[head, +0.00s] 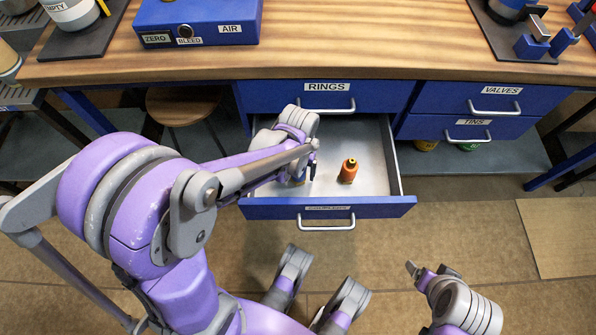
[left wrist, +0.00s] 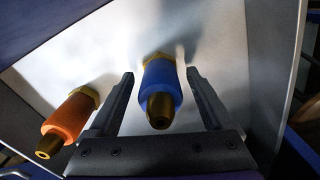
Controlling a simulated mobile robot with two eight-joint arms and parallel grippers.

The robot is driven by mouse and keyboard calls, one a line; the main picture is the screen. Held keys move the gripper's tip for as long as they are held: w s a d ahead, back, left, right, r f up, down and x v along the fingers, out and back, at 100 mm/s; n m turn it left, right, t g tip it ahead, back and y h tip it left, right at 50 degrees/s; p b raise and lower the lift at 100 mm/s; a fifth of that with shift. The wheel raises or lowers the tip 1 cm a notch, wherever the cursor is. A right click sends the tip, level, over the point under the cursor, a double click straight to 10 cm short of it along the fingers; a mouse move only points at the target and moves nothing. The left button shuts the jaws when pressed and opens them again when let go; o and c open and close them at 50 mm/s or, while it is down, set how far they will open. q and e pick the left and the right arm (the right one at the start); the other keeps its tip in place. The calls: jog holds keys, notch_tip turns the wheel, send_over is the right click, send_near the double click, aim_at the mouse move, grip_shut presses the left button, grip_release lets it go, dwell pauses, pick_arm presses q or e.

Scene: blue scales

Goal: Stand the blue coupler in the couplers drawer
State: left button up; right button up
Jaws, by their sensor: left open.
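The couplers drawer (head: 328,207) is pulled open below the rings drawer; its front label is hard to read. The blue coupler (left wrist: 159,86) stands upright on the drawer floor, brass tip toward the left wrist camera. My left gripper (left wrist: 160,74) is open, with one finger on each side of the blue coupler; I see no clear contact. In the head view my left gripper (head: 304,172) reaches down into the drawer, and my arm hides most of the blue coupler. My right gripper (head: 430,272) is low at the right, outside the drawer; its jaw opening is unclear.
An orange coupler (head: 348,171) stands in the drawer, close to the right of my left gripper in the head view. The closed rings drawer (head: 327,97) and bench top (head: 340,50) are above. The drawer's right part is free. A stool (head: 183,106) stands under the bench.

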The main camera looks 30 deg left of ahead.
pick_arm(q)
notch_tip(320, 180, up, 10)
jog(key=p, duration=0.3)
jog(key=shift+s+r, duration=0.1)
jog(key=shift+r, duration=0.05)
jog(key=shift+s+d+r, duration=0.1)
jog(key=shift+s+r, duration=0.15)
jog(key=s+m+t, duration=0.1)
jog(key=s, duration=0.2)
jog(key=s+d+r+t, duration=0.1)
jog(key=s, duration=0.2)
jog(key=s+d+r+m+t, duration=0.1)
jog(key=s+t, duration=0.1)
jog(key=s, duration=0.1)
jog(key=shift+s+d+m, duration=0.25)
jog(key=shift+m, duration=0.05)
jog(key=shift+s+d+t, duration=0.15)
jog(key=shift+s+t, duration=0.15)
jog(key=shift+s, duration=0.1)
pick_arm(e)
jog(key=shift+s+r, duration=0.2)
jog(key=shift+r, duration=1.85)
pick_arm(q)
jog(key=shift+f, duration=0.1)
